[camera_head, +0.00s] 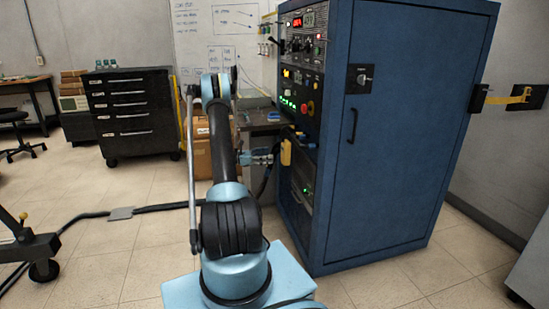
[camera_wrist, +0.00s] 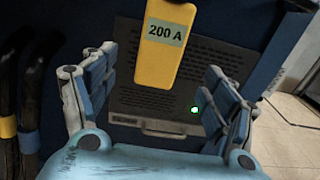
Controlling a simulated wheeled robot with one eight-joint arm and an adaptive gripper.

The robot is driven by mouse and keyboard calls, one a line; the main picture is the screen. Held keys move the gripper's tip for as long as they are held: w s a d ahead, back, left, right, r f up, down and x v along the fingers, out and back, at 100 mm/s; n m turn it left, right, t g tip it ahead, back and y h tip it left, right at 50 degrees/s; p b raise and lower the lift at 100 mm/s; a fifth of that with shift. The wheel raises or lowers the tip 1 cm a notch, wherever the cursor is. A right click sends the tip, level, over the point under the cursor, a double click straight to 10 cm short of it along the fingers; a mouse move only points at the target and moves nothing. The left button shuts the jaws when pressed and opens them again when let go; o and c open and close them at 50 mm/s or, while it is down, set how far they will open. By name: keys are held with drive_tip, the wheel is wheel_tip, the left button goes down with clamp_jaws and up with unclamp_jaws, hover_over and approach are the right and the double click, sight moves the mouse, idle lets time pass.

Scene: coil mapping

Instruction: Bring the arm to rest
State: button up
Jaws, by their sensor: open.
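My arm (camera_head: 222,140) is light blue and black and reaches forward to the left side of the blue cabinet (camera_head: 400,140) in the head view. My gripper (camera_wrist: 158,62) is open in the wrist view, its two fingers wide apart. A yellow block labelled 200 A (camera_wrist: 168,45) hangs in line with the gap, touching neither finger. I cannot tell its depth relative to the fingertips. The yellow block also shows in the head view (camera_head: 286,152) at the cabinet's front. The gripper is small and partly obscured there.
A dark perforated unit with a handle and green light (camera_wrist: 180,80) lies beyond the fingers. Black cables (camera_wrist: 30,110) hang at left. A workbench (camera_head: 258,122) stands beside the cabinet. A black drawer chest (camera_head: 130,110) is at back left. A cable (camera_head: 165,207) crosses the floor.

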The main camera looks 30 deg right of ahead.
drive_tip(key=s+a+r+m+t+y, duration=0.2)
drive_tip(key=s+a+r+m+y, duration=0.1)
drive_tip(key=a+r, duration=0.65)
drive_tip(key=s+a+r+m+t+y, duration=0.25)
drive_tip(key=s+a+r+y, duration=0.25)
drive_tip(key=s+a+r, duration=0.5)
drive_tip(key=s+a+f+m+y, duration=0.3)
drive_tip(key=s+a, duration=0.4)
drive_tip(key=s, duration=0.3)
drive_tip(key=s+a+f+m+t+y, duration=0.1)
drive_tip(key=s+a+f+m+y, duration=0.2)
drive_tip(key=s+a, duration=0.5)
drive_tip(key=s+a+f+m+t+y, duration=0.1)
drive_tip(key=s+a+f+m+y, duration=0.2)
drive_tip(key=s+a, duration=0.4)
drive_tip(key=s+f, duration=0.1)
drive_tip(key=s, duration=0.5)
drive_tip(key=shift+s+a, duration=0.25)
drive_tip(key=shift+a, duration=0.1)
drive_tip(key=shift+w+m, duration=0.1)
drive_tip(key=shift+m, duration=0.15)
drive_tip(key=shift+w+f, duration=0.2)
drive_tip(key=shift+w, duration=0.1)
